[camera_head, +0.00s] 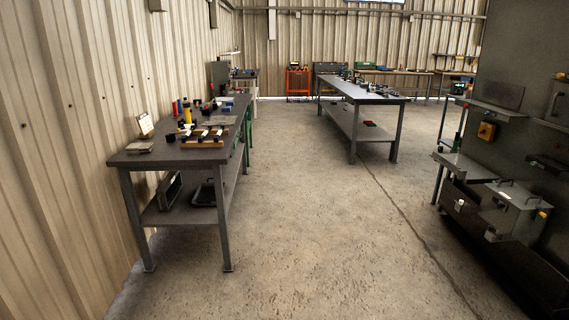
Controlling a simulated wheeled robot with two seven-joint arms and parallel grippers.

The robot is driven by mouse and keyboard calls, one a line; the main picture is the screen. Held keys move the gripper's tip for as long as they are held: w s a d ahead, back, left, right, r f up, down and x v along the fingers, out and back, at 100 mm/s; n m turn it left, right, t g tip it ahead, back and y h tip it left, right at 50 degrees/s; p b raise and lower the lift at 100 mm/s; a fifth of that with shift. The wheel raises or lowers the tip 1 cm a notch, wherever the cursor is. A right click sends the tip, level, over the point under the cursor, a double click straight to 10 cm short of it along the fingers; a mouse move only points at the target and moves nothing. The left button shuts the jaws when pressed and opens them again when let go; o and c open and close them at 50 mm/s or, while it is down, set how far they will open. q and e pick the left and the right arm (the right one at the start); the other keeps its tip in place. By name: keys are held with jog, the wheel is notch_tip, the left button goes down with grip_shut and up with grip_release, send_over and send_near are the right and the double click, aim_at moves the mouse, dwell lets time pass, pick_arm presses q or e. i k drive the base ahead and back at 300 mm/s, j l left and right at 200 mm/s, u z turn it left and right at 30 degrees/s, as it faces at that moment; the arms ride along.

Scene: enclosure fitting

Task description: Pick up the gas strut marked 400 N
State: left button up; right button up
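No 400 N marking can be read in the head view, and I cannot tell for certain which thing is a gas strut. On the left workbench (119,159), a wooden rack (204,145) near the front right edge holds several small dark and light parts, too small to identify. Neither of my grippers shows in the view.
A long workbench (338,84) with small items stands further back in the middle. At the right is a dark panel (528,60) with a grey box (513,205) and a shelf. An orange cart (298,82) stands at the back. The concrete floor (300,220) between is clear.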

aim_at(222, 126)
jog(key=i+j, duration=0.65)
jog(key=i+j+z, duration=0.1)
jog(key=i+j, duration=1.75)
jog(key=j, duration=0.15)
jog(key=i+j+z, duration=0.1)
jog(key=i+j, duration=1.1)
jog(key=j, duration=0.25)
